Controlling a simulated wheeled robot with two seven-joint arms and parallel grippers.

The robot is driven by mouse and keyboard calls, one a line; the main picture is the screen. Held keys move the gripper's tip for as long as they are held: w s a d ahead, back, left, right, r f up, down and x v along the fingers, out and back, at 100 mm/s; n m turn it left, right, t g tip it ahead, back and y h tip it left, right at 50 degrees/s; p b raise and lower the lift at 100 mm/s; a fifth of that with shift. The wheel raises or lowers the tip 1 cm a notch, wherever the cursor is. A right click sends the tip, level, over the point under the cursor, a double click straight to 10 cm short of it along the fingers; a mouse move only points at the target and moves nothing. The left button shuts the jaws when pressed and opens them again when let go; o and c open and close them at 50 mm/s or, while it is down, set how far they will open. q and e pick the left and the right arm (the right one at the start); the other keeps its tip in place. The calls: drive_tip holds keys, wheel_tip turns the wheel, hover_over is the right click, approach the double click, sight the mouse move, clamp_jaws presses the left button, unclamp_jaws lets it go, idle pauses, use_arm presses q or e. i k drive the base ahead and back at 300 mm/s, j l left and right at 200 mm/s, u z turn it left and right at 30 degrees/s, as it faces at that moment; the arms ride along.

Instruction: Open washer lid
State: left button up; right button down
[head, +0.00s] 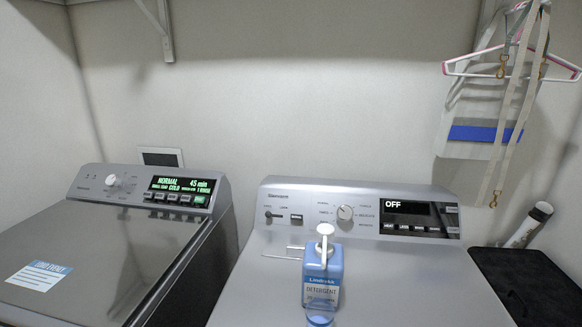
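The washer (135,186) appears to be the left machine, with a lit display reading NORMAL, COLD and 45 min. Its dark, glossy lid (110,250) lies flat and shut in front of the control panel. A white and blue label (38,275) is stuck on the lid near its left side. The front edge of the lid is cut off by the bottom of the picture. Neither of my grippers shows in the head view.
A second grey machine (400,280) on the right has a display reading OFF. A blue detergent bottle (322,270) with a white pump stands on it. A dark gap separates the machines. Pink and white hangers and straps (515,90) hang at the upper right.

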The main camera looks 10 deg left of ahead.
sight(70, 264)
drive_tip(key=u, duration=2.2)
